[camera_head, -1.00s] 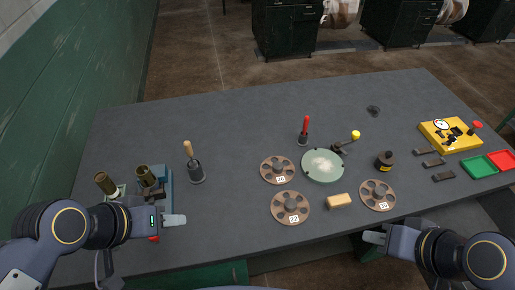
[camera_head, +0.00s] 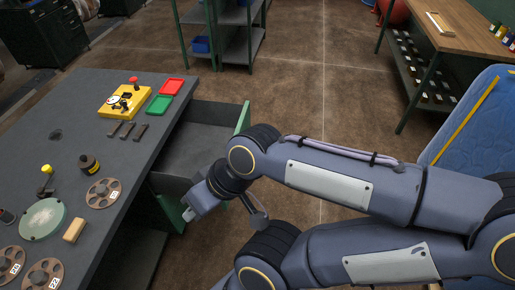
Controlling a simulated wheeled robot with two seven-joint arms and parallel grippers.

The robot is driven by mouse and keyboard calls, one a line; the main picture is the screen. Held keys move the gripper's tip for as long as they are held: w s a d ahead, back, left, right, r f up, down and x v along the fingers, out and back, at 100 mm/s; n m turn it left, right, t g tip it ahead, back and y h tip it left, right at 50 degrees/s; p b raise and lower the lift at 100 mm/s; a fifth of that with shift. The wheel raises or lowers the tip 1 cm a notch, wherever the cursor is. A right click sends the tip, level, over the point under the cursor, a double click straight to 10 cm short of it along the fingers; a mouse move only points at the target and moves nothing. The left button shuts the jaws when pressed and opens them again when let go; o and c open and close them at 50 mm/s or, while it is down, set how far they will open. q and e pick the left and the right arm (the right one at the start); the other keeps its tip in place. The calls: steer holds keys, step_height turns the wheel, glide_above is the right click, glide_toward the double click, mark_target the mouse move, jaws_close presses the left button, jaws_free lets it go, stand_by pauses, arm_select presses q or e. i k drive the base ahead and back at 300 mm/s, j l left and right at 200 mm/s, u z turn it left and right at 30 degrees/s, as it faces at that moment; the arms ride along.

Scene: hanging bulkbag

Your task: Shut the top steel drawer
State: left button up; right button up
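The steel drawer (camera_head: 197,146) is pulled out from under the front edge of the dark grey table. Its grey inside looks empty, and its green front (camera_head: 243,119) shows at the far end. The rest of the front is hidden behind my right arm. My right gripper (camera_head: 191,211) is low beside the drawer's near side, close to a green panel (camera_head: 169,212). I cannot tell whether it touches the panel or whether its fingers are apart. My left gripper is out of view.
On the table (camera_head: 100,152) are a yellow box (camera_head: 125,101), a red tray (camera_head: 172,87), a green tray (camera_head: 159,105), a dark bottle (camera_head: 89,163) and reels (camera_head: 103,192). A shelf rack (camera_head: 238,45) and a wooden bench (camera_head: 462,42) stand beyond open floor (camera_head: 320,100).

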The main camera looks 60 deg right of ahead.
mark_target(201, 134)
steer(key=z, duration=1.75)
steer(key=i+l+u, duration=0.15)
steer(key=i+u, duration=0.15)
steer(key=i+l+u, duration=0.3)
steer(key=i+j, duration=0.05)
steer(key=j, duration=0.05)
